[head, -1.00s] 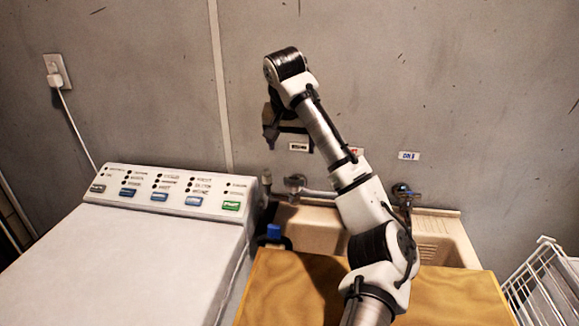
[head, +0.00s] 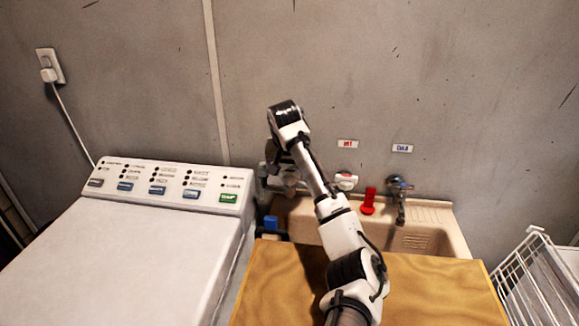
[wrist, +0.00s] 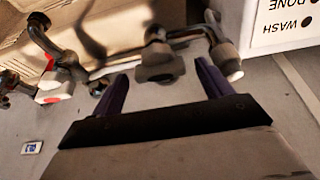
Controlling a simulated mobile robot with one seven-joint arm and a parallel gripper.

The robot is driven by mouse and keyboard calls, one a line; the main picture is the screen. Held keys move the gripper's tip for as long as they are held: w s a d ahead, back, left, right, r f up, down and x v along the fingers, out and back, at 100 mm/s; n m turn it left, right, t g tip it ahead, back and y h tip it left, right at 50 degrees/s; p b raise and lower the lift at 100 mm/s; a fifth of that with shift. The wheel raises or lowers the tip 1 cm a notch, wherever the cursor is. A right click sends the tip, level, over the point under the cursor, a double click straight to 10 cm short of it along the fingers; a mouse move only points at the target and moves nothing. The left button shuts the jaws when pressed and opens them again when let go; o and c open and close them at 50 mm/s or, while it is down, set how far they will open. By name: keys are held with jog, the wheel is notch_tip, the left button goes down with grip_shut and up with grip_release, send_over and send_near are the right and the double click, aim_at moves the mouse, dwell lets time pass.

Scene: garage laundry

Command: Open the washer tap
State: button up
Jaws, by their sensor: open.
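The washer tap is a grey metal valve with a blocky handle (wrist: 160,66) in the wrist view, on a pipe along the wall. In the head view, the washer tap (head: 289,178) is partly hidden by my gripper (head: 275,172). My gripper (wrist: 163,73) is open in the wrist view, with one dark finger on each side of the tap's handle. I cannot tell whether either finger touches it. A hose fitting (wrist: 226,58) sits just past the right finger.
The washing machine (head: 150,235) stands left. The sink (head: 440,228) is behind a wooden board (head: 430,295). A red-marked tap (head: 346,181), a red object (head: 369,203) and another tap (head: 399,189) are to the right. A wire rack (head: 530,280) is far right.

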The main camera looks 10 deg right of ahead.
jog(key=c, duration=1)
